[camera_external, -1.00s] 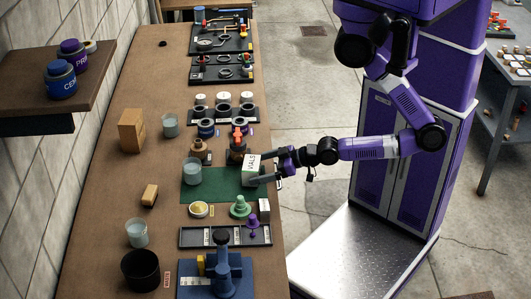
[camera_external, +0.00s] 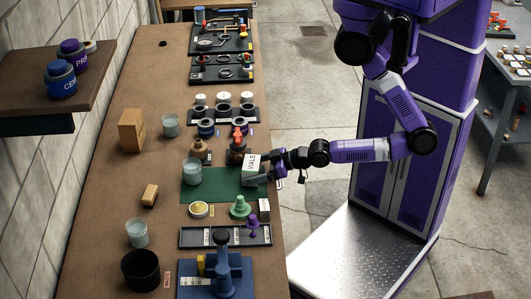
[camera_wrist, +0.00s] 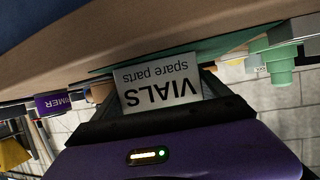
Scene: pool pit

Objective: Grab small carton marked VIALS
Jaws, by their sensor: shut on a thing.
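The small white carton marked VIALS (camera_external: 252,166) is at the right edge of the green mat (camera_external: 205,186) on the bench. In the wrist view the carton (camera_wrist: 157,84) shows its label "VIALS spare parts" upside down, between the fingers. My gripper (camera_external: 258,173) reaches in from the right and is shut on the carton. The carton looks upright. I cannot tell whether its bottom touches the mat.
An orange-topped bottle (camera_external: 237,148) stands just behind the carton. A glass beaker (camera_external: 192,172) is on the mat's left. A green cone-shaped piece (camera_external: 240,207) and a small white block (camera_external: 264,210) stand in front, near the bench's right edge.

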